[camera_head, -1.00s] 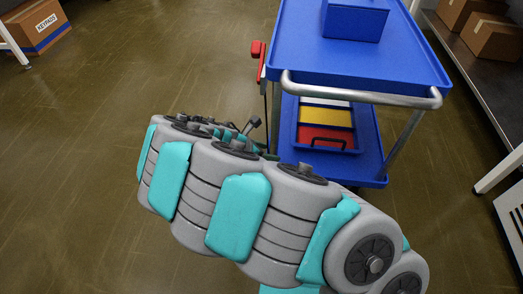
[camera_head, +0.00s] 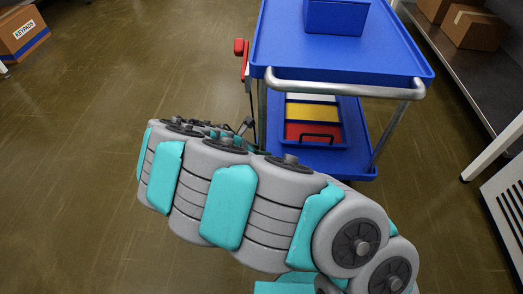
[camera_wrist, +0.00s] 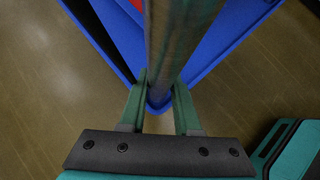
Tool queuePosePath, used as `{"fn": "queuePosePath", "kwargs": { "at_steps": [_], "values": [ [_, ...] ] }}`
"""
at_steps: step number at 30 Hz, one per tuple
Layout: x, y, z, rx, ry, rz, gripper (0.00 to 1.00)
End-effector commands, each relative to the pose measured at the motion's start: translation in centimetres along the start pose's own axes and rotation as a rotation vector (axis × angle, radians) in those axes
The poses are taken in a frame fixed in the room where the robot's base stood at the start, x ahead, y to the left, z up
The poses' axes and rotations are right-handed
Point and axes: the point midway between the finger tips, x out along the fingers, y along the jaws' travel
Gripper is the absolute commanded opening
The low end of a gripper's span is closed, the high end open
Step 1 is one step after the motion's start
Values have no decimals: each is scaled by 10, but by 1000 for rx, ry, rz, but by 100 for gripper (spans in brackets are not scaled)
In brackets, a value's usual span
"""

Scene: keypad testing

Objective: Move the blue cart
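The blue cart (camera_head: 340,62) stands ahead, right of centre in the head view. It has a blue top shelf, a blue lower shelf and a metal push handle (camera_head: 345,89) on its near side. My arm reaches from the lower right toward the cart's near-left corner. My gripper (camera_head: 246,126) is small and partly hidden there. In the wrist view my gripper (camera_wrist: 160,88) has one green finger on each side of a metal post (camera_wrist: 170,40) of the cart. The fingers appear closed against it. A blue corner of the lower shelf shows below, between the fingers.
A blue box (camera_head: 336,16) sits on the top shelf. White, yellow and red items (camera_head: 312,112) lie on the lower shelf. A KEYPADS carton (camera_head: 22,35) is at far left. Shelving with cartons (camera_head: 475,30) and a white table leg (camera_head: 490,150) border the right. Floor left is open.

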Motion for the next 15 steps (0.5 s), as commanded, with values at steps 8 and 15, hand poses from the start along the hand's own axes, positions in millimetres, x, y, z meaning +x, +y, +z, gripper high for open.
{"fn": "queuePosePath", "kwargs": {
  "at_steps": [8,15],
  "values": [
    [0,0,0,0,0,0,0],
    [0,0,0,0,0,0,0]
  ]
}}
